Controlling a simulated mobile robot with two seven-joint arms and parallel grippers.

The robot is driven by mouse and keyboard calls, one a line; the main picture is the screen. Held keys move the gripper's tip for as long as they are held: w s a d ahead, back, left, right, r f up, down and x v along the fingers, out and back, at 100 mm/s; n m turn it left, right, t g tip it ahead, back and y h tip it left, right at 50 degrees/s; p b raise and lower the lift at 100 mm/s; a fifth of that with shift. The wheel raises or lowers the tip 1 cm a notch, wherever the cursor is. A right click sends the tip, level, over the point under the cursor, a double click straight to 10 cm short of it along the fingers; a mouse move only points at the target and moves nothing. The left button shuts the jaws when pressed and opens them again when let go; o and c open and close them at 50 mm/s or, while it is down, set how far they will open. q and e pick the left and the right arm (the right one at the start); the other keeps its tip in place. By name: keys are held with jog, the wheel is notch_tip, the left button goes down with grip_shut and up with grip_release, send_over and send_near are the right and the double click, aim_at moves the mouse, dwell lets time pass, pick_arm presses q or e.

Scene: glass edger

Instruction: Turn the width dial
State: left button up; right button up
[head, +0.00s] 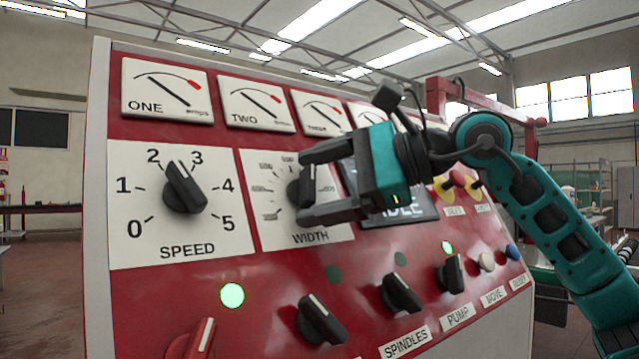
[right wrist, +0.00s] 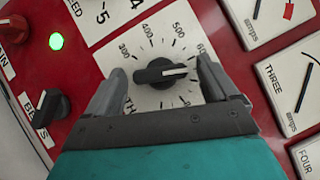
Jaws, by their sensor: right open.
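The width dial (right wrist: 160,72) is a black knob with a white pointer line on a white scale plate (right wrist: 150,38). In the head view the dial (head: 296,192) is partly hidden behind my right gripper (head: 305,183). My right gripper is open, with one finger above and one below the dial. In the right wrist view the gripper (right wrist: 160,85) has its fingers on either side of the knob, with gaps showing between them and it. The pointer points right, toward the upper numbers near 600. My left gripper is not in view.
The speed dial (head: 184,188) is left of the width dial. Gauges (head: 166,91) line the top of the red panel. A screen (head: 395,205) is partly behind my gripper. Below are the spindles knob (head: 401,294), the pump knob (head: 450,273) and a lit green lamp (head: 232,295).

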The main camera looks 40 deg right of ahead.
aim_at(316, 188)
jog(key=shift+s+d, duration=0.15)
jog(key=shift+s, duration=0.1)
jog(key=b+v, duration=0.3)
jog(key=v, duration=0.1)
jog(key=shift+s+d, duration=0.15)
jog(key=shift+s, duration=0.2)
jog(key=b+v, duration=0.1)
jog(key=v, duration=0.6)
jog(key=shift+s+r, duration=0.25)
